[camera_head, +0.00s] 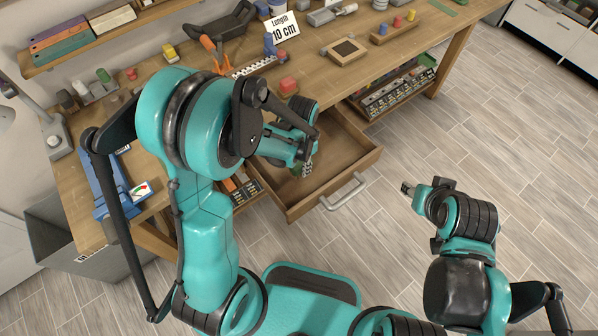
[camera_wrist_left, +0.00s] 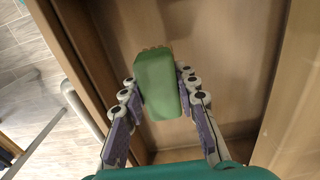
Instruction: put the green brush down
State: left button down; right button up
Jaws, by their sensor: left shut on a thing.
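The green brush (camera_wrist_left: 157,85) is between the two fingers of my left gripper (camera_wrist_left: 160,92), which is shut on it. In the left wrist view its green block points away from the wrist, with short tan bristles at its far end. Below it is the bare wooden floor of the open drawer (camera_head: 335,178). In the head view my left gripper (camera_head: 306,166) is over the drawer, and the brush is mostly hidden by it. I cannot tell if the brush touches the drawer floor. My right gripper (camera_head: 408,189) is off to the right, clear of the workbench, its fingers unclear.
The drawer is pulled out from under the wooden workbench (camera_head: 400,50), with its handle (camera_head: 343,192) at the front. The drawer's visible floor looks clear.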

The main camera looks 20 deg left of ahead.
pick_arm(q)
jog(key=shift+w+a+f, duration=0.3)
jog(key=shift+a+f, duration=0.15)
jog(key=shift+a, duration=0.05)
notch_tip(320, 180, down, 4)
jog(key=shift+r+b, duration=0.1)
jog(key=shift+b, duration=0.85)
jog(key=c, duration=1.2)
grip_release()
jog(key=shift+o, duration=0.2)
